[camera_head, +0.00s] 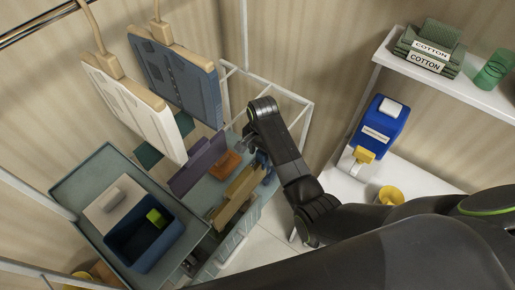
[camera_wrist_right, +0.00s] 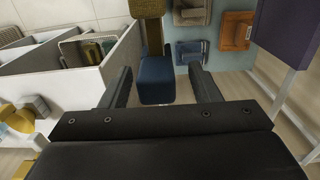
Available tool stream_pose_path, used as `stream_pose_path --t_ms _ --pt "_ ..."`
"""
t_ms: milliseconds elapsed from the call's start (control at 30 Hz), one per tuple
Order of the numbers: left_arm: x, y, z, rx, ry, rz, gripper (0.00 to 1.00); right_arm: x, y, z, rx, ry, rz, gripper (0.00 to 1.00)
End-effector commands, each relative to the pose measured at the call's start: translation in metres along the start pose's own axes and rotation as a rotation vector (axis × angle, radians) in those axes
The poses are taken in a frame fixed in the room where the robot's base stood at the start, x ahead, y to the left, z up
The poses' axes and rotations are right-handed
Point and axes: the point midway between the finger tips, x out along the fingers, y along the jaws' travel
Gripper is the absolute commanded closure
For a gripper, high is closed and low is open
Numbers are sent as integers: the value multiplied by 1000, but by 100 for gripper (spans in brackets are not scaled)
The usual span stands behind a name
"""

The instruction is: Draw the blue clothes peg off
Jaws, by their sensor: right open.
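The blue clothes peg (camera_wrist_right: 156,82) shows in the wrist view as a dark blue block at the end of a mustard piece (camera_wrist_right: 147,30). My right gripper (camera_wrist_right: 161,80) is open, with one finger on each side of the peg. A gap shows on both sides, wider on the right. In the head view my right gripper (camera_head: 254,148) reaches down near the end of the mustard panel (camera_head: 238,193), and a bit of blue (camera_head: 263,159) shows beside it, mostly covered by the gripper. My left gripper is not in view.
A purple panel (camera_head: 198,162) stands close to the left, with an orange item (camera_head: 225,164) beside it. A white divided bin (camera_wrist_right: 105,60) is left in the wrist view. Hanging boards (camera_head: 180,80), a blue bin (camera_head: 145,235) and a white rack frame (camera_head: 290,92) surround the space.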

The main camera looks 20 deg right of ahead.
Motion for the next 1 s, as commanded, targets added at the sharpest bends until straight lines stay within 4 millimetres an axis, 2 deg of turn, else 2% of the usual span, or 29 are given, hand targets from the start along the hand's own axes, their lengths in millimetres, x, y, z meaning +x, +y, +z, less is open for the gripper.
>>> stream_pose_path --t_ms 367,733,1000 --pt "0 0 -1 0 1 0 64 7 4 2 2 -1 0 44" --pt "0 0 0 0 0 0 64 6 4 2 2 0 0 91" --pt "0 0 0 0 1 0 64 -4 3 1 2 1 -2 91"
